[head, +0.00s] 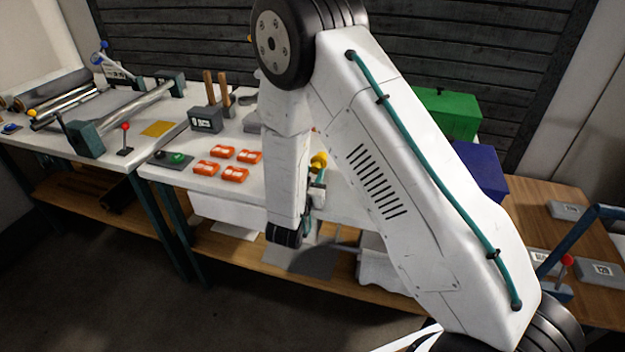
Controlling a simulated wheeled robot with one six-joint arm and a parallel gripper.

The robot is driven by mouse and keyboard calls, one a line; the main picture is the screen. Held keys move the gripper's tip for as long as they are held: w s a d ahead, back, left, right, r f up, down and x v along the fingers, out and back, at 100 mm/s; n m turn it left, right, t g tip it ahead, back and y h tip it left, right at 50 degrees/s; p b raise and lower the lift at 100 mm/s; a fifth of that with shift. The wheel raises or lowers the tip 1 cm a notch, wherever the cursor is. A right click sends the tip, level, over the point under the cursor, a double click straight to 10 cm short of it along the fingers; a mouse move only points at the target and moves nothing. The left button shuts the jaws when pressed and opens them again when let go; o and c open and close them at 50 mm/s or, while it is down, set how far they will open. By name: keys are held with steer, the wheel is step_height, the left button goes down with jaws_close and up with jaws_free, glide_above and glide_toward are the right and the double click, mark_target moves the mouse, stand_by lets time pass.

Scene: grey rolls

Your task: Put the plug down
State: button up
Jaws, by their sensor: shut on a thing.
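My white arm crosses the middle of the head view and bends down at the front of the middle table. My gripper (318,184) shows only in part, small, beside the lower arm link. It is shut on a small yellow piece, which appears to be the plug (319,160). The plug is over or near the white tabletop (210,188), right of the orange blocks. I cannot tell whether it touches the top. The fingers are mostly hidden.
A green box (450,112) and a blue box (482,168) stand behind my arm. Metal rolls (132,106) lie on the left table. A wooden table (560,205) is at right.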

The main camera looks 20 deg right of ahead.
steer(key=shift+f, duration=1.55)
steer(key=shift+f, duration=0.2)
steer(key=o, duration=0.8)
steer(key=shift+r, duration=0.15)
steer(key=shift+s+a, duration=0.25)
steer(key=v, duration=1.1)
steer(key=shift+s+a+r, duration=0.1)
steer(key=shift+s+a, duration=0.05)
